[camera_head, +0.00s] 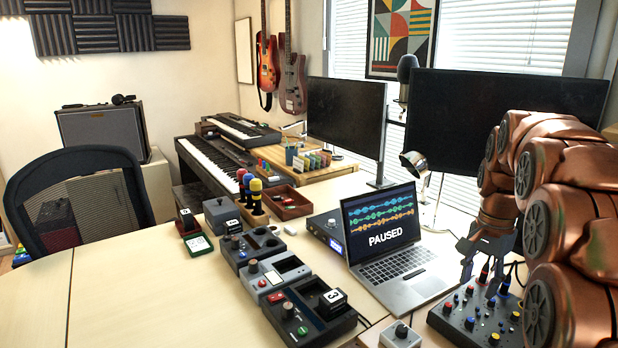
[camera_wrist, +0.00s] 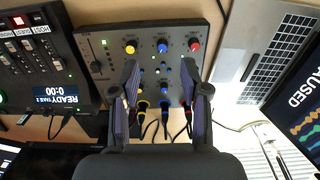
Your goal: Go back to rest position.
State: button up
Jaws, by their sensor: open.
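My gripper (camera_head: 482,270) hangs from my copper-coloured arm at the right of the head view, over a small dark mixer (camera_head: 470,318) with coloured knobs. In the wrist view my gripper (camera_wrist: 160,82) has its two fingers apart with nothing between them but the mixer (camera_wrist: 112,62) beneath. Coloured cable plugs in yellow, blue and red show on the mixer near the fingers. Whether the fingertips touch the mixer cannot be told.
A laptop (camera_head: 390,238) reading "PAUSED" stands left of the mixer. A monitor (camera_head: 500,100) stands behind my arm. Several grey devices with knobs run along the desk, such as one with a block (camera_head: 310,312). A console reading "READY" (camera_wrist: 45,70) lies beside the mixer. The left desk (camera_head: 140,285) is clear.

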jog(key=s+a+f+n+g, duration=0.1)
jog(key=s+a+f+n, duration=0.4)
jog(key=s, duration=0.5)
jog(key=s+a+f+n+g, duration=0.1)
jog(key=s+a+f+n, duration=0.15)
jog(key=s+a, duration=0.65)
jog(key=s+a+f+n+g, duration=0.1)
jog(key=s+a+f+n, duration=0.35)
jog(key=s, duration=0.75)
notch_tip(320, 180, up, 18)
jog(key=w+t+p, duration=0.1)
jog(key=p, duration=1.4)
jog(key=shift+w+a+p, duration=0.15)
jog(key=shift+w+p, duration=0.25)
